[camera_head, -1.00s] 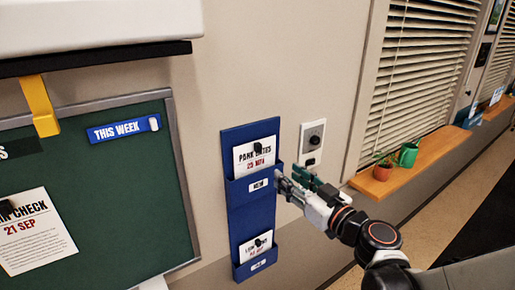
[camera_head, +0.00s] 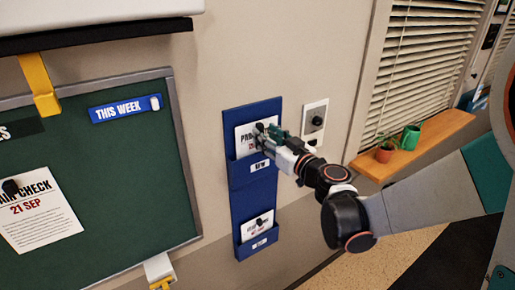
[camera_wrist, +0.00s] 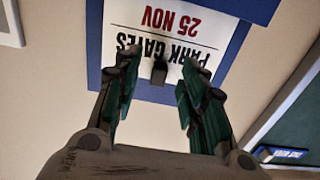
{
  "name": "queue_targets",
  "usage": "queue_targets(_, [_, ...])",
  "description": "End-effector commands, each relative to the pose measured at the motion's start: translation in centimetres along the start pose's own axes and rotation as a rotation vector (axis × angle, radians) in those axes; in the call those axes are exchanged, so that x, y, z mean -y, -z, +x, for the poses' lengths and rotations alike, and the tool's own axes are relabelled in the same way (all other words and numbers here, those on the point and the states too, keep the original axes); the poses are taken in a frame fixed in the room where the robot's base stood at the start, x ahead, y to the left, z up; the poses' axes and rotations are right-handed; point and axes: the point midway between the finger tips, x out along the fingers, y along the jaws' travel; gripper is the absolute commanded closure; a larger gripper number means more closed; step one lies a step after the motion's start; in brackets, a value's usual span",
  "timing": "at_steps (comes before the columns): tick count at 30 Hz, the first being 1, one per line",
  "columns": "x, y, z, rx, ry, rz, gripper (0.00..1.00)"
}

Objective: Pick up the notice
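The white notice (camera_head: 243,139) reading "PARK GATES 25 NOV" stands in the upper pocket of a blue wall holder (camera_head: 238,182). It shows upside down in the wrist view (camera_wrist: 170,25), with a black clip or knob (camera_wrist: 159,71) at its edge. My gripper (camera_head: 266,137) is in front of the notice and hides part of it in the head view. In the wrist view my gripper (camera_wrist: 160,68) is open, with one finger on each side of the black clip and gaps between. Whether the fingertips touch the paper I cannot tell.
A second notice (camera_head: 257,225) sits in the lower pocket. A green board (camera_head: 120,190) with a pinned notice (camera_head: 38,212) is at left. A wall switch plate (camera_head: 314,120) is right of the holder. A sill (camera_head: 430,135) with a plant pot (camera_head: 385,153) and green can (camera_head: 410,137) lies further right.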

Motion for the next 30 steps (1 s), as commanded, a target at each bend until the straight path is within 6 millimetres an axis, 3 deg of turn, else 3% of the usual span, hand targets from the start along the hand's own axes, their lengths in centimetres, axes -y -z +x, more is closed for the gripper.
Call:
queue_targets(4, [0.1,0.0,1.7,0.0,0.001,0.0,0.62])
queue_targets(11, [0.1,0.0,1.8,0.0,0.0,0.0,0.64])
queue_targets(16, [0.1,0.0,1.8,0.0,0.0,0.0,1.0])
queue_targets(30, [0.1,0.4,1.7,0.0,0.0,0.0,1.0])
